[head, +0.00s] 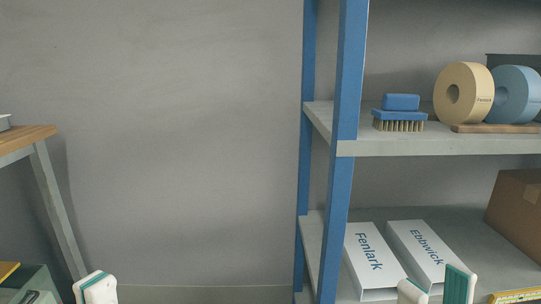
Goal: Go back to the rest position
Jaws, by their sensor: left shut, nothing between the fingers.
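My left gripper (96,288) shows at the bottom left edge, its white and green fingertips together and empty. It is in front of the bare wall and apart from everything. My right gripper (436,290) shows at the bottom right edge, its two pale, green-padded fingers apart with a gap between them. It shows in front of the lower shelf, overlapping the near end of the Ebbwick box (420,248) in the picture. I see nothing held between its fingers. The rest of both grippers is below the frame.
A blue-post rack (346,130) stands right. Its lower shelf bears a white Fenlark box (370,257) and a brown carton (515,214). Its upper shelf bears a blue brush (400,112), a cream roll (474,92) and a blue roll (517,92). A table (40,138) stands left.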

